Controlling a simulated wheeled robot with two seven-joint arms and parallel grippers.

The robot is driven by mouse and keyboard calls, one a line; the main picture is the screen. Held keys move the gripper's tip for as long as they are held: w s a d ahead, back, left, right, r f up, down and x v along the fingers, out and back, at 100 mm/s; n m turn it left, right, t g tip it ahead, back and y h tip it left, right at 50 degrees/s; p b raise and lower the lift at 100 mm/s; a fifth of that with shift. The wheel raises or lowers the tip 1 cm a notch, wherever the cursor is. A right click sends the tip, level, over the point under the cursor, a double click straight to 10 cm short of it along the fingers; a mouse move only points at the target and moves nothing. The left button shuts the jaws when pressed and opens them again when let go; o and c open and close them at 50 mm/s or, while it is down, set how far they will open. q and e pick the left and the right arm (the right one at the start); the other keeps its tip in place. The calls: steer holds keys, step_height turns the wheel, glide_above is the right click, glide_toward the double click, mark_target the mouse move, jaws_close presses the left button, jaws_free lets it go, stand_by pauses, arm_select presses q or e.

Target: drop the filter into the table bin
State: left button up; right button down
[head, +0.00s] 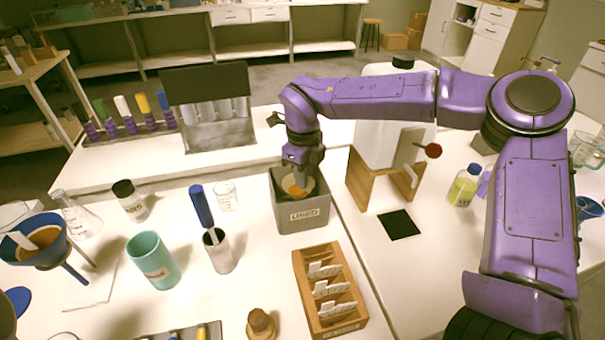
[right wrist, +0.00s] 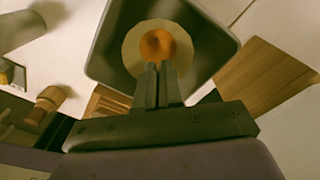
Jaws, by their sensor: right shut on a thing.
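The filter (head: 289,184) is a round, pale tan disc with an orange stain in its middle. In the right wrist view the filter (right wrist: 131,52) shows beyond my fingertips, with the bin's dark interior around it. The table bin (head: 302,215) is a grey open box with a "USED" label, standing mid-table. My right gripper (head: 300,178) points down into the bin's mouth, shut on the filter's edge; its fingertips (right wrist: 157,80) are close together in the right wrist view. My left gripper is not in view.
A wooden box of cards (head: 348,320) stands in front of the bin. A grey cup (head: 217,253), a teal cup (head: 152,262) and a glass beaker (head: 225,197) stand to the left. A wooden stand (head: 362,183) is close on the right.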

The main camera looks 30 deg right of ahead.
steer(key=c, duration=1.2)
jaws_free()
steer(key=shift+r, duration=0.1)
step_height(320, 180, up, 10)
steer(key=shift+r, duration=0.2)
